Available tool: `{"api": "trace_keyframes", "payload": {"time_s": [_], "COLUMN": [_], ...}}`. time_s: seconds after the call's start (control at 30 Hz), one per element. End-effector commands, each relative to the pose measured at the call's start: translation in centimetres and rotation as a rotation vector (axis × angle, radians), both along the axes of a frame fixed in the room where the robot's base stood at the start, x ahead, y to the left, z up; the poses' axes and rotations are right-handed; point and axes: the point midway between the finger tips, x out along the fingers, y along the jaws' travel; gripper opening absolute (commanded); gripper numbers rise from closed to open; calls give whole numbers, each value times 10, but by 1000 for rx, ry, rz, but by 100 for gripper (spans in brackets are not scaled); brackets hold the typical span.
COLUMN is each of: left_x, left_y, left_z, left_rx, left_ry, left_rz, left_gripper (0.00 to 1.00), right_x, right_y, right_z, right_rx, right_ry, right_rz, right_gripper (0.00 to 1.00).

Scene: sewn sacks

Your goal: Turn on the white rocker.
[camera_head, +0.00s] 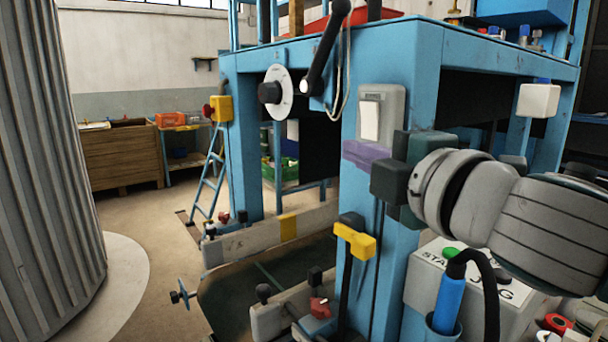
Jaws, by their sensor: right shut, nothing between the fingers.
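The white rocker (370,121) sits in a grey switch plate (394,98) on the front of a blue post. Its face is turned toward me, and I cannot tell which way it is tipped. My right gripper (391,180) comes in from the right, its dark fingers shut and empty. The fingertips are a little below and to the right of the rocker, by the post, and appear apart from the rocker. The gripper hides part of the post there. My left gripper is not in view.
A black lever (326,45) and a round dial (277,92) are to the left. A yellow-headed handle (355,240) and a grey control box (425,272) are below. Open floor lies at the left.

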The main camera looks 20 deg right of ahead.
Motion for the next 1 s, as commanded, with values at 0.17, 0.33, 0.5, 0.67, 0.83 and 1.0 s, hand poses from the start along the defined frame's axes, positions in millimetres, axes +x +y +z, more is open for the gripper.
{"api": "trace_keyframes", "payload": {"time_s": [0.17,0.33,0.5,0.67,0.83,1.0], "left_x": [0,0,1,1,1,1], "left_y": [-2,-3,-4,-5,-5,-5], "left_z": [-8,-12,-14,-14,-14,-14], "left_rx": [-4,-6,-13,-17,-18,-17], "left_ry": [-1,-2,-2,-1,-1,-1], "left_rz": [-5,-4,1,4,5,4], "left_gripper": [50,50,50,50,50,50], "right_x": [-37,-62,-74,-76,-76,-76], "right_y": [-4,-7,-8,-9,-9,-9], "right_z": [-4,-4,-2,-1,-1,-2], "right_rx": [-2,-2,-2,-2,-2,6], "right_ry": [1,1,-1,-2,-2,3], "right_rz": [1,-1,-1,-1,-1,-5], "right_gripper": [0,0,0,0,0,0]}}
